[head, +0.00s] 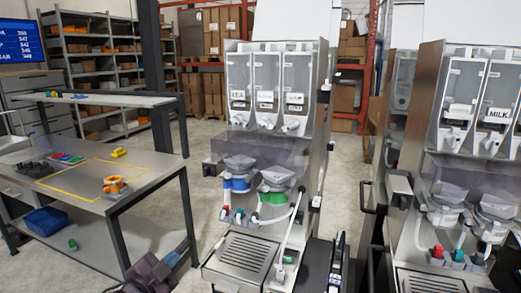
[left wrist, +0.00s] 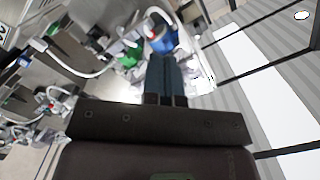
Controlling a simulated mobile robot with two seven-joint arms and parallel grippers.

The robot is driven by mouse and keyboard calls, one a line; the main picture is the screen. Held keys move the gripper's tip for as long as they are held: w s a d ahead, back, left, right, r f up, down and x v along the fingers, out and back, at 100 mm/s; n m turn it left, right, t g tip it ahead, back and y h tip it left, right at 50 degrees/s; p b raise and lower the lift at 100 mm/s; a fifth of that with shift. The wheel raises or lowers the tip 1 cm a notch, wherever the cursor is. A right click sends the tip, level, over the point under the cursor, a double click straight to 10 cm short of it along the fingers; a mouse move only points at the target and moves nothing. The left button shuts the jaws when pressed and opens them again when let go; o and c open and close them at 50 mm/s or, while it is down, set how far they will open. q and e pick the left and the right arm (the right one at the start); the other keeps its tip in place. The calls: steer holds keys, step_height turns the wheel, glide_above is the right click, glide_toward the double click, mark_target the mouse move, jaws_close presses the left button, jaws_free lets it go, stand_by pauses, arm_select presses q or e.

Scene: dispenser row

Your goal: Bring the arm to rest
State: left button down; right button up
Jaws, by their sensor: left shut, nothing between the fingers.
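My left gripper (head: 173,258) is low in the head view, between the workbench and the middle dispenser. In the left wrist view its two dark blue fingers (left wrist: 167,78) lie together, shut with nothing between them. The middle dispenser (head: 262,180) stands to the right of the gripper, with a blue collar (head: 238,184) and a green collar (head: 272,198) under its hoppers. The blue collar also shows beyond the fingertips in the left wrist view (left wrist: 165,42); I cannot tell how far off it is. My right gripper is not in view.
A metal workbench (head: 140,186) at left carries an orange item (head: 115,186) and a yellow outlined area. A blue bin (head: 46,221) is on its lower shelf. A second dispenser (head: 470,170) stands at right. Open floor lies behind the bench.

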arm_select(q)
steer(key=s+a+f+n+g+y, duration=0.2)
steer(key=s+f+n, duration=0.4)
steer(key=s+f, duration=0.5)
steer(key=s+a+f+n+g+y, duration=0.2)
steer(key=s+a+f+n+y, duration=0.1)
steer(key=s+f, duration=0.8)
steer(key=s+a+n, duration=0.1)
steer(key=s+n, duration=0.1)
steer(key=s, duration=0.1)
steer(key=shift+s+a+f+n+g+y, duration=0.2)
steer(key=shift+s+f+n+g+y, duration=0.1)
steer(key=shift+s+n, duration=0.1)
